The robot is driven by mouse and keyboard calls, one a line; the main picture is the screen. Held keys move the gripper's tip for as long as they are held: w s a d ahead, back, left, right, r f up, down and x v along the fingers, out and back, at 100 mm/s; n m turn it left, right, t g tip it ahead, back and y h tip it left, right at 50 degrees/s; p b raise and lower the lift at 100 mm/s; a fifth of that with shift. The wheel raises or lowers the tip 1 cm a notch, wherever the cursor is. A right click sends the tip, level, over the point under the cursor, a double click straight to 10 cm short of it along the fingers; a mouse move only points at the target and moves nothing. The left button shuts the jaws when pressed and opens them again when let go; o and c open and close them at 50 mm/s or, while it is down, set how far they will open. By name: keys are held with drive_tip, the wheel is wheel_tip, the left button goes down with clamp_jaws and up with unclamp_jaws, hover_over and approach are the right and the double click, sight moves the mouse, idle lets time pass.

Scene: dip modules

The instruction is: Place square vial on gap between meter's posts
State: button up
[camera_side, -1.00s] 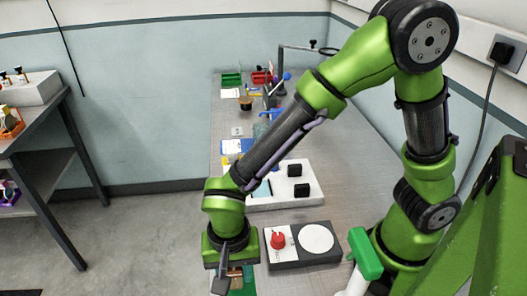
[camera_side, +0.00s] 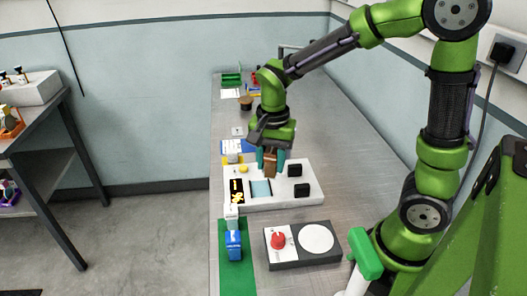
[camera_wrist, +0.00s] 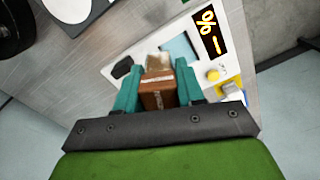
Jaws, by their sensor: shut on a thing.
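My gripper (camera_side: 270,158) has teal fingers and is shut on a square amber-brown vial (camera_side: 270,168). The vial hangs roughly upright above the back of the white meter and appears clear of its top. The meter (camera_side: 280,201) has a lit display, a light blue square pad and two black posts (camera_side: 294,170) at its right side. In the wrist view the vial (camera_wrist: 158,94) sits between both fingers, with a pale top or cap. The meter's pad (camera_wrist: 180,48) and one black post (camera_wrist: 122,67) show beyond it; the other post is not clearly visible there.
A grey device (camera_side: 303,245) with a red knob and white round plate stands in front of the meter. A blue and white bottle (camera_side: 233,240) stands on a green mat (camera_side: 236,275). Several small items stand farther back along the bench.

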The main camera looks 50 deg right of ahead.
drive_tip(key=s+d+n, duration=0.1)
drive_tip(key=s+d, duration=0.1)
drive_tip(key=d, duration=0.7)
drive_tip(key=f+n, duration=0.1)
drive_tip(key=f, duration=0.1)
drive_tip(key=f+n, duration=0.1)
drive_tip(key=f, duration=0.2)
drive_tip(key=f+n, duration=0.1)
drive_tip(key=f, duration=0.2)
drive_tip(key=shift+s, duration=0.4)
drive_tip(key=shift+f, duration=0.1)
drive_tip(key=o, duration=1.1)
